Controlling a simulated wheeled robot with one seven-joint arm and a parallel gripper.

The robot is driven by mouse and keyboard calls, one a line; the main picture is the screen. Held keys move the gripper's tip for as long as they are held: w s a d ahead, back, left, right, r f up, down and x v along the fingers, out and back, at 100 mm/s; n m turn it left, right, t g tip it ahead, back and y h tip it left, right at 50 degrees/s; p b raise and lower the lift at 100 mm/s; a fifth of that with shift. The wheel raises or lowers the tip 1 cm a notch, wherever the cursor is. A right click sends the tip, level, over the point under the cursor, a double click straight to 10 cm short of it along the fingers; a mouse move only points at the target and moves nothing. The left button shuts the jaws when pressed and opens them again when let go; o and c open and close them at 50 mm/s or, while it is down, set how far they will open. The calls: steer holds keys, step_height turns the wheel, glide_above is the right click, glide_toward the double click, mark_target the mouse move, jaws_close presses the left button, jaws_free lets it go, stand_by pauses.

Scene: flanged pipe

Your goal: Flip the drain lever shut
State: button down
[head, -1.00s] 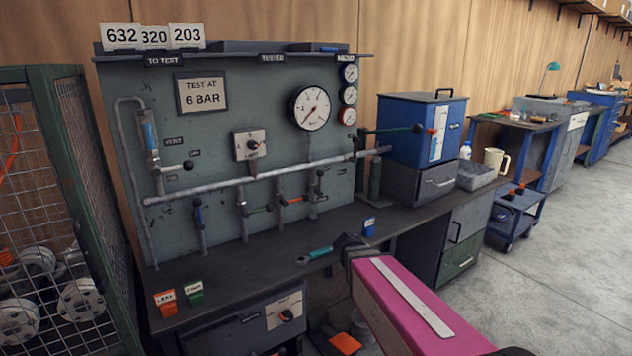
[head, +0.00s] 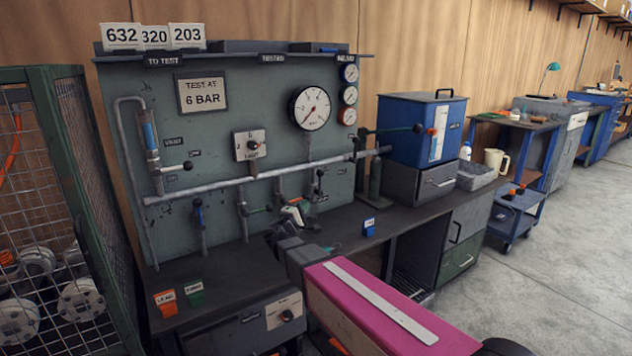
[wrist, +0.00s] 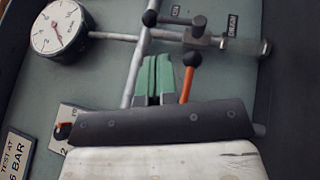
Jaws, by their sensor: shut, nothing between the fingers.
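A grey valve (wrist: 197,40) sits on the branch pipe below the big gauge. A small label beside it seems to read DRAIN, but is hard to make out. Its lever (wrist: 172,19) has a dark ball end and lies roughly along that pipe; in the head view the lever (head: 319,182) points up. My gripper (wrist: 154,62) has green fingers, shut and empty. They are short of the grey valve, next to an orange lever (wrist: 187,83) with a black ball. In the head view my gripper (head: 294,211) is in front of the lower panel; contact cannot be told.
The main pipe (head: 225,184) crosses the panel, with a blue lever (head: 198,212) and a green lever (head: 258,210) to the left of my gripper. The big gauge (head: 310,108) is above. A blue box (head: 400,130) stands right. The bench right of my arm is mostly clear.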

mark_target(319, 176)
steer(key=shift+a+r+n+t, duration=0.15)
steer(key=shift+a+r+n, duration=0.1)
steer(key=shift+a, duration=0.2)
steer(key=shift+a+r+n+t, duration=0.15)
steer(key=shift+a+r, duration=0.05)
steer(key=shift+a, duration=0.25)
steer(key=shift+y, duration=0.4)
steer(key=x, duration=1.4)
steer(key=shift+r, duration=0.1)
steer(key=shift+d, duration=0.1)
steer(key=shift+d+r, duration=0.1)
